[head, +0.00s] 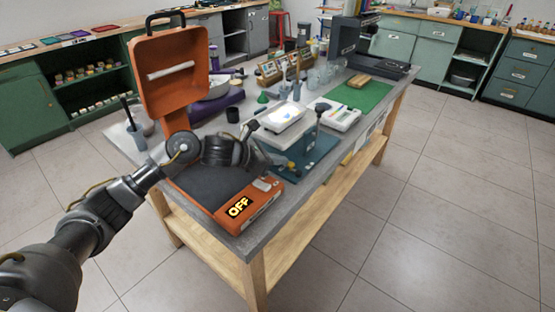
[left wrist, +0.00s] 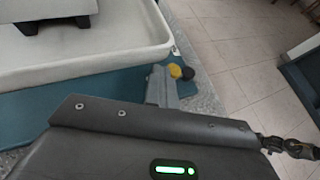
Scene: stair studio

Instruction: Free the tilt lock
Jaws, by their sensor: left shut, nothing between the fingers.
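A rocker stands near the front of the bench, with a white tray (head: 284,117) on top and a teal base (head: 309,163) below. In the left wrist view, its pale tray (left wrist: 100,52) fills the upper left above the teal base (left wrist: 110,104). A grey bracket with a yellow knob (left wrist: 175,71) and a black knob beside it shows past the gripper body; I cannot tell which part is the tilt lock. My left gripper (head: 268,157) is shut and empty, close to the rocker's left side. Its fingertips are hard to make out. No right gripper is clearly seen.
A white instrument (head: 337,115) and green mat (head: 361,96) lie behind the rocker. Floor is clear right of the bench.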

